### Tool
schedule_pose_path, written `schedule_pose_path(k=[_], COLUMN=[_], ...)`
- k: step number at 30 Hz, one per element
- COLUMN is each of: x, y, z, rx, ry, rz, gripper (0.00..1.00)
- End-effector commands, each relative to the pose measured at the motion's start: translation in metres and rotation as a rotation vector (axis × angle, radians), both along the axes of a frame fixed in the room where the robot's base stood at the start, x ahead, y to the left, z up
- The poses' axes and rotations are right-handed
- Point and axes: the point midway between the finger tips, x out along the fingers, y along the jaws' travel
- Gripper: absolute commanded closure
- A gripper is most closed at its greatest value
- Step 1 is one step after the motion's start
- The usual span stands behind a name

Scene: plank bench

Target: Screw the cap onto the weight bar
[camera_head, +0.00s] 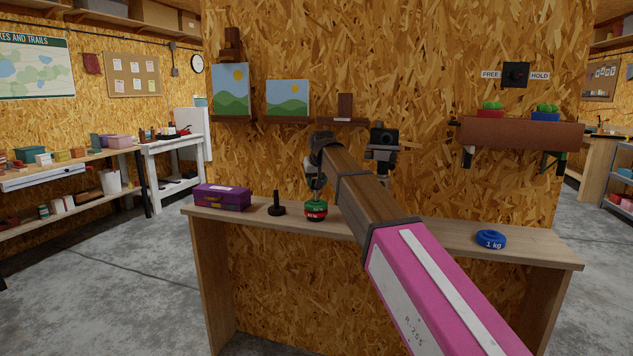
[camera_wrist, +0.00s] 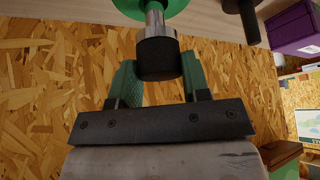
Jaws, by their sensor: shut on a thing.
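The weight bar stands upright on the bench with a green and red weight (camera_head: 316,209) on it. In the wrist view, its silver shaft (camera_wrist: 155,19) rises out of the green disc (camera_wrist: 148,5). The black cap (camera_wrist: 159,59) sits in line with the shaft's end, with no gap visible; how far it is threaded cannot be told. My gripper (camera_head: 315,184) points down right above the weights. In the wrist view, its green fingers (camera_wrist: 159,76) flank the cap and are shut on it.
A black post on a round base (camera_head: 277,205) and a purple box (camera_head: 222,197) stand left of the weights on the bench (camera_head: 408,236). A blue 1 kg weight (camera_head: 490,239) lies at the right. Small shelves with pictures hang on the wall behind.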

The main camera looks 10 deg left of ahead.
Motion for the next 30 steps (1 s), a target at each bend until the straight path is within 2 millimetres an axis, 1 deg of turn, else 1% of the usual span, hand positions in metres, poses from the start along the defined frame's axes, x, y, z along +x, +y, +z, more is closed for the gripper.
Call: schedule_pose_path(k=[3,12,21,30], x=[0.0,0.0,-0.0003,-0.0004], y=[0.0001,0.0001,0.0018,0.0011], z=[0.0,-0.0001,-0.0005,-0.0006], rx=[0.001,0.0,0.0,0.001], ry=[0.0,0.0,0.001,0.0], rz=[-0.041,-0.058,-0.274,-0.293], gripper=[0.8,0.8,0.8,0.8])
